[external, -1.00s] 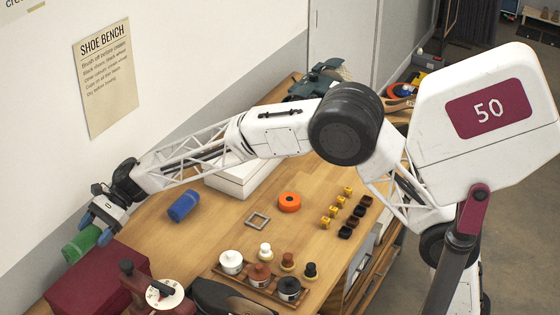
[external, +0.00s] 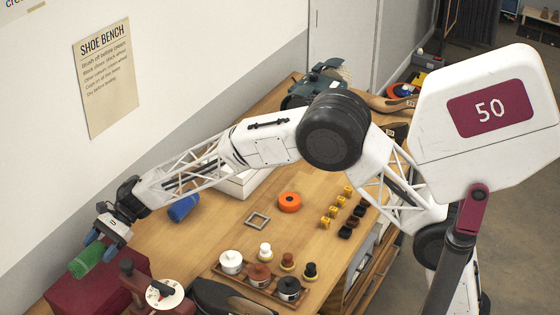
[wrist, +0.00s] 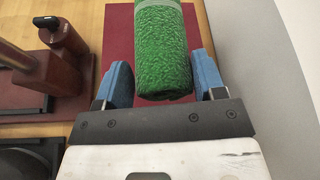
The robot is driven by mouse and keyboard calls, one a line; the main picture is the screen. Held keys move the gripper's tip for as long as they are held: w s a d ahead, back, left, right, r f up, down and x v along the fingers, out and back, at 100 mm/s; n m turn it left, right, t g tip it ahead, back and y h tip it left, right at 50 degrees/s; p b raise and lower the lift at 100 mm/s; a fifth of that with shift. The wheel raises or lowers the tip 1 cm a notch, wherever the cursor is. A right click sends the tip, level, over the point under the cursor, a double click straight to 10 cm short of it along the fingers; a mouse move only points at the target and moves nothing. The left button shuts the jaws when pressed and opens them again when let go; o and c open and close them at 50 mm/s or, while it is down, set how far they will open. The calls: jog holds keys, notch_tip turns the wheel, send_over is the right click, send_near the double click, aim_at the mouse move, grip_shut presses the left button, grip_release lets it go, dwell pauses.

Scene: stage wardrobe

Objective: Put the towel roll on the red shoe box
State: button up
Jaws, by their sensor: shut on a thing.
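The green towel roll (external: 86,261) is held by my gripper (external: 103,243) at the left of the external view. In the wrist view the towel roll (wrist: 163,50) lies between the two blue fingers of my gripper (wrist: 162,82). The dark red shoe box (external: 85,290) is at the lower left of the bench, and the roll overlaps its back part in the external view. In the wrist view the red box (wrist: 119,45) shows below the roll. I cannot tell whether the roll touches the lid.
A brown stand with a dark knob (external: 128,272) is close to the box's right side. A blue roll (external: 183,208) and a white box (external: 240,182) lie behind. Polish jars (external: 231,262) stand in a wooden tray. The wall runs along the left.

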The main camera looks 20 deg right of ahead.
jog(key=shift+f, duration=0.1)
jog(key=shift+f, duration=1.8)
jog(key=shift+f, duration=0.1)
jog(key=o, duration=0.9)
jog(key=shift+w+d, duration=0.1)
jog(key=v, duration=1.1)
jog(key=shift+w+d+r, duration=0.25)
